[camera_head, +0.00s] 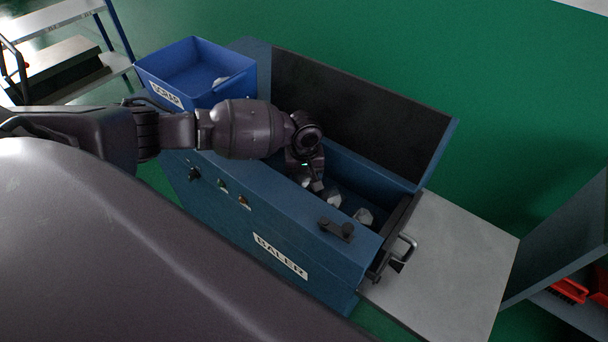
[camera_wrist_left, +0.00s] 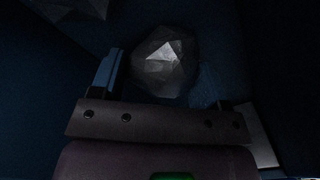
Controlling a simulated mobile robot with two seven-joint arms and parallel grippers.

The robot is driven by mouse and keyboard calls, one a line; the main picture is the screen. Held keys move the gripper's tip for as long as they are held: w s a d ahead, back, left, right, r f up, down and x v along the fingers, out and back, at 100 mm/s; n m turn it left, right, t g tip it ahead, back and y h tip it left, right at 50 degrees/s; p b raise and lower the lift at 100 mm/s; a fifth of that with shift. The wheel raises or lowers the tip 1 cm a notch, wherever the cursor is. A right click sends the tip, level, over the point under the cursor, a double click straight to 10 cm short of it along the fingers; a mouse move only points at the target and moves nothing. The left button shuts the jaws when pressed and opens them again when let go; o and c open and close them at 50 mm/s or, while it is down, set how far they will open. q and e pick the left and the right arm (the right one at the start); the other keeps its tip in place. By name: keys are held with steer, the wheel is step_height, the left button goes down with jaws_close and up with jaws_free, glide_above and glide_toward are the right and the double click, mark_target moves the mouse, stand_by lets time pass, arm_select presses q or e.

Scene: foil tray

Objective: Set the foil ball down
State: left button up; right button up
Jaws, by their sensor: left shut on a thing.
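My left gripper (camera_head: 309,174) reaches down into the open blue baler's chamber and is shut on a grey, faceted foil ball (camera_head: 317,185). The held ball (camera_wrist_left: 165,62) shows between the fingers in the left wrist view, which is dark. I cannot tell whether it touches the chamber floor. Two more foil balls lie in the chamber, one (camera_head: 335,201) just right of the gripper and one (camera_head: 364,216) nearer the right end. Part of another ball (camera_wrist_left: 75,8) shows at the upper left of the left wrist view. My right gripper is not in view.
The baler (camera_head: 225,213) has its lid (camera_head: 365,110) raised behind the chamber. A blue bin (camera_head: 200,75) with a foil ball (camera_head: 220,81) stands at its left end. A grey table (camera_head: 455,260) adjoins the right end, its top bare. A shelf (camera_head: 565,245) stands at far right.

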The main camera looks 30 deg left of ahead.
arm_select(q)
steer(key=o, duration=0.5)
steer(key=shift+f, duration=0.1)
steer(key=o, duration=0.4)
steer(key=shift+o, duration=0.2)
steer(key=shift+r, duration=0.55)
step_height(320, 180, up, 11)
steer(key=p, duration=0.1)
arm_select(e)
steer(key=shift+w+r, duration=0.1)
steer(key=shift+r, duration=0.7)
arm_select(q)
steer(key=shift+r, duration=0.1)
